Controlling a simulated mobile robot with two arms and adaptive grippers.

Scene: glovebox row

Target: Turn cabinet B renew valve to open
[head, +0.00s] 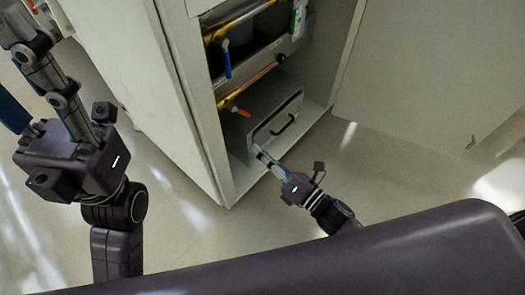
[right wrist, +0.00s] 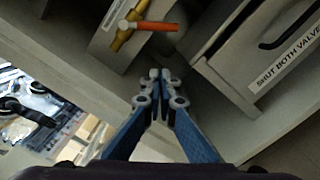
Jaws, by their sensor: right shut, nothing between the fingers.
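In the head view, the open cabinet holds brass pipework with a blue valve handle (head: 226,60) higher up and an orange valve handle (head: 237,111) low at the left. In the right wrist view, the orange handle (right wrist: 155,26) lies crosswise to its brass fitting (right wrist: 125,39). I cannot read which valve is the renew valve. My right gripper (head: 261,155) is shut and empty, below the orange handle and in front of the drawer-like box; its fingertips (right wrist: 160,75) meet in the wrist view. My left gripper (head: 35,62) is at the upper left, away from the cabinet; its fingers' opening is unclear.
A grey box (head: 262,112) with a black handle stands low in the cabinet. Its label (right wrist: 284,72) reads "SHUT BOTH VALVE", cut off at the edge. The cabinet's left side panel (head: 185,90) and a pale panel (head: 425,80) on the right flank the opening. The floor in front is clear.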

